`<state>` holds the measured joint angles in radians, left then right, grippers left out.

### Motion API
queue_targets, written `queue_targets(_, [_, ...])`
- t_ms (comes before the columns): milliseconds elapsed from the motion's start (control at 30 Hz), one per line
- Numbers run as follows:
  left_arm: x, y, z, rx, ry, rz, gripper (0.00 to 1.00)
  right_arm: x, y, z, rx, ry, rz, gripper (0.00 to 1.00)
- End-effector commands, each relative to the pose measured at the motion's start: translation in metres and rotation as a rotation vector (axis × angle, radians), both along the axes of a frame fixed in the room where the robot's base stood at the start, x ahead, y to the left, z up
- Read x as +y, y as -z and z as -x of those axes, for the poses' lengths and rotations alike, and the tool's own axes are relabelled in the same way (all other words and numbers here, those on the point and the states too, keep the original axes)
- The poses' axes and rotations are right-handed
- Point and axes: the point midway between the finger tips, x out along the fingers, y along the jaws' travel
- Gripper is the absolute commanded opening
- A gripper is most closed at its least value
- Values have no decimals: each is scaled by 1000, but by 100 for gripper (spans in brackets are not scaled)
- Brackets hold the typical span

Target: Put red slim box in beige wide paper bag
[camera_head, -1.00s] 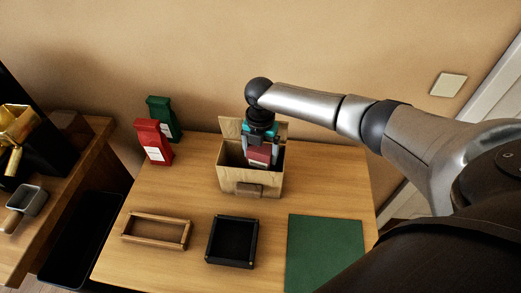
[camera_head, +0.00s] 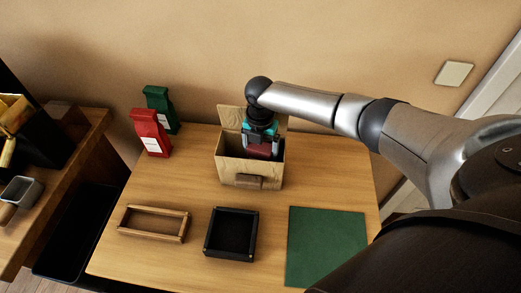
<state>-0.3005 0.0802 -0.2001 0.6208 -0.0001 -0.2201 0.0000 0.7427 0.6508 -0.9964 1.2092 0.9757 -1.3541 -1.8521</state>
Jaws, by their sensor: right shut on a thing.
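The beige wide paper bag (camera_head: 234,172) stands open at the back middle of the table, with its flap up behind. My right gripper (camera_head: 261,146) points down into the bag's mouth, shut on the red slim box (camera_head: 260,149). The upper part of the box shows between the fingers; its lower part is hidden behind the bag's front wall. I cannot tell whether the box touches the bag's bottom. My left gripper is not in view.
A red bag (camera_head: 150,133) and a green bag (camera_head: 160,105) stand at the back left. A wooden frame tray (camera_head: 153,235), a black tray (camera_head: 231,254) and a green mat (camera_head: 326,246) lie in front. A side bench (camera_head: 62,160) stands at left.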

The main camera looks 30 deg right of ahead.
Motion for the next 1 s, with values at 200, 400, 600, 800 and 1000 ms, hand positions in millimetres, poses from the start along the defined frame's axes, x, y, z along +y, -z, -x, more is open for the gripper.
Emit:
queue_targets(200, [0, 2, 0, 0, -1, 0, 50, 0, 4, 0, -1, 0, -1, 26])
queue_targets(400, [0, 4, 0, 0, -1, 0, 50, 0, 7, 0, -1, 0, -1, 26])
queue_targets(600, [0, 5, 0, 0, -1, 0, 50, 0, 9, 0, -1, 0, -1, 26])
queue_targets(800, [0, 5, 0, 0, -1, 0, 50, 0, 9, 0, -1, 0, -1, 26])
queue_targets(1000, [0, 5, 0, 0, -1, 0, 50, 0, 9, 0, -1, 0, -1, 100])
